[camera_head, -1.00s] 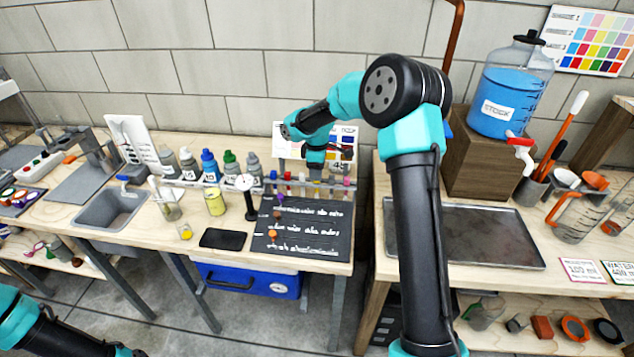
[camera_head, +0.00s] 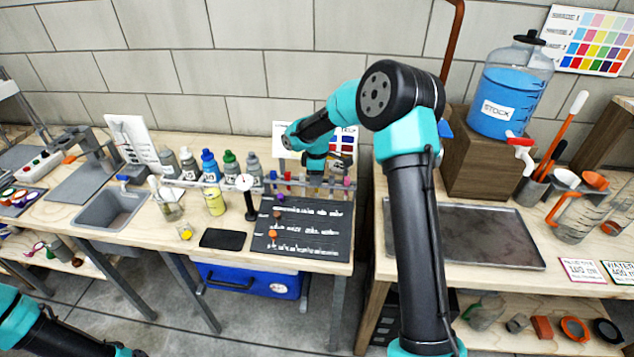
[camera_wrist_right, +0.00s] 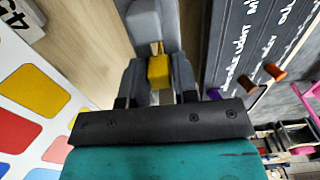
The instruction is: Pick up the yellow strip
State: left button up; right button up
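The yellow strip (camera_wrist_right: 158,72) shows as a small yellow block with a thin tip in the right wrist view. The fingers of my right gripper (camera_wrist_right: 159,82) lie close against both of its sides, with no clear gap. In the head view my right gripper (camera_head: 314,174) is over the row of coloured strips at the back of the dark lettered board (camera_head: 312,245). There the yellow strip is mostly hidden by the gripper. A grey bar (camera_wrist_right: 150,22) lies just beyond the fingers in the wrist view. My left arm shows at the lower left; its gripper is out of view.
Other coloured strips stand on both sides of my right gripper. Purple and orange (camera_head: 272,233) pegs stand on the board's left part. A colour chart (camera_wrist_right: 30,85) is close beside the gripper. Bottles (camera_head: 209,167) and a black stand (camera_head: 249,205) are to the left.

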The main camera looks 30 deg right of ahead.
grip_shut()
notch_tip(320, 180, up, 18)
dwell(0.7)
jog(key=shift+w, duration=0.1)
dwell(0.4)
